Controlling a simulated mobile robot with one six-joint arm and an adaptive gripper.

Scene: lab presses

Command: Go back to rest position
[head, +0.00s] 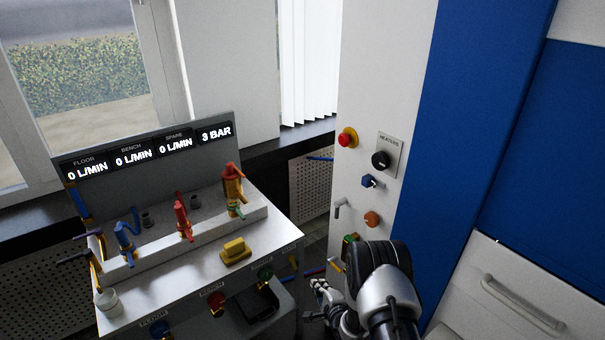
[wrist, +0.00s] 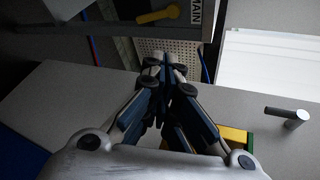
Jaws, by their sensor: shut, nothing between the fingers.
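My gripper (head: 321,298) is at the lower middle of the head view, in front of the lower part of the white press panel. In the wrist view my gripper (wrist: 164,68) has its fingers together with nothing between them. My arm's dark and silver wrist shows to its right in the head view. A yellow and green part (wrist: 236,138) sits behind the fingers in the wrist view, and it also shows on the panel in the head view (head: 350,245). I cannot tell whether the gripper touches anything.
A bench (head: 140,311) with blue, red and orange valves and a readout board (head: 147,153) stands at the left. The white panel (head: 375,60) carries a red button (head: 347,138), a black knob (head: 381,160) and a small grey handle (head: 338,208). A drawer handle (head: 522,305) is at lower right.

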